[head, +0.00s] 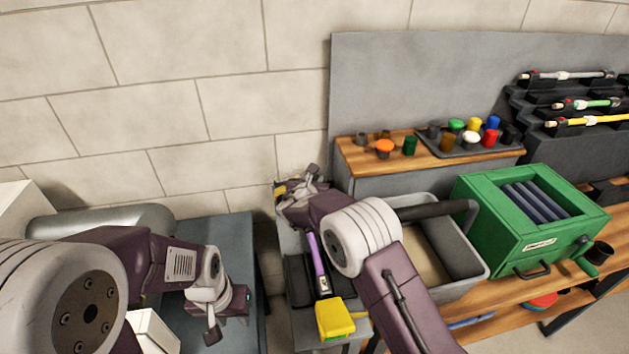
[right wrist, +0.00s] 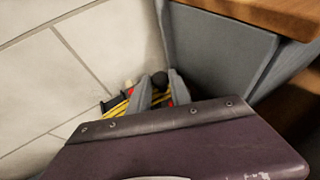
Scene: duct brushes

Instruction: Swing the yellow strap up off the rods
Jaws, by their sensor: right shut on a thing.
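My right gripper (head: 303,183) is at the far end of a grey stand by the wall. In the right wrist view its two grey fingers (right wrist: 161,88) are closed around a small piece with a round black knob (right wrist: 160,79). Yellow strips with dark edges (right wrist: 117,108) show beside and behind the fingers; they look like the yellow strap, partly hidden. A bit of yellow (head: 280,190) also shows beside the gripper in the head view. A purple rod (head: 316,255) lies along the stand, with a yellow block (head: 335,318) at its near end. My left gripper (head: 213,322) hangs over a grey-blue surface, away from the rods.
A grey bin (head: 462,262) and a green box (head: 527,240) stand on the wooden bench to the right. A shelf holds a tray of coloured caps (head: 450,147). A grey panel (right wrist: 215,65) stands close to my right gripper.

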